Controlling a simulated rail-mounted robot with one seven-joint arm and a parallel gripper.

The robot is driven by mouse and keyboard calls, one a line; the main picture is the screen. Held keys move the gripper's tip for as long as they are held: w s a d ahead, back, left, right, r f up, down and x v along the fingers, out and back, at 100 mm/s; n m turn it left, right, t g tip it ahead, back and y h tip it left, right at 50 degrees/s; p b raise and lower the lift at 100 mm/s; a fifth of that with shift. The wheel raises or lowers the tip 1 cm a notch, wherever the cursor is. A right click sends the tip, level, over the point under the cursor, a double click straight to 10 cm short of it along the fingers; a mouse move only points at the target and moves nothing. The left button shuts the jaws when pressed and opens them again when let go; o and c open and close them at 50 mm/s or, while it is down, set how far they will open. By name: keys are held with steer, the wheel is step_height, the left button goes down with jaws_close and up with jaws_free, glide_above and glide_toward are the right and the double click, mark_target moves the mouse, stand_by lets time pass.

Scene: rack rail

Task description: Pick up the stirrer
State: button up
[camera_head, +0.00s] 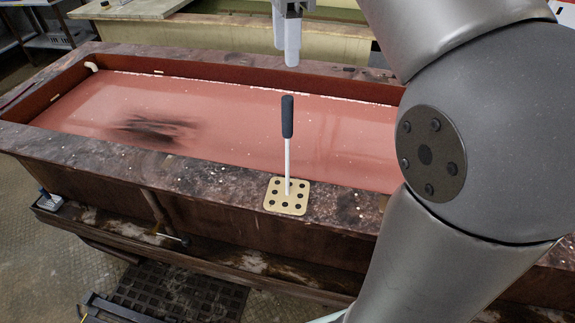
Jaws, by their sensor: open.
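The stirrer (287,148) stands upright on the near rim of the trough. It has a dark grey handle (287,117) at the top, a thin white shaft, and a square cream plate (275,205) with several dark holes at the bottom. My gripper (287,60) is at the top of the view, above and apart from the handle, with its pale fingers pointing down. It is open and holds nothing. Its upper part is cut off by the frame edge.
The long trough (215,183) has a wide, stained rim and holds reddish liquid (230,110) with a dark patch at left. A pipe with a valve (158,212) is on its near side. Another pale-edged tank (220,36) stands behind. My arm covers the right side.

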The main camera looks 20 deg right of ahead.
mark_target(287, 98)
step_height(287, 98, down, 8)
steer(key=shift+w+d+f, duration=0.1)
steer(key=shift+w+f, duration=0.05)
steer(key=shift+f, duration=2.7)
jaws_close()
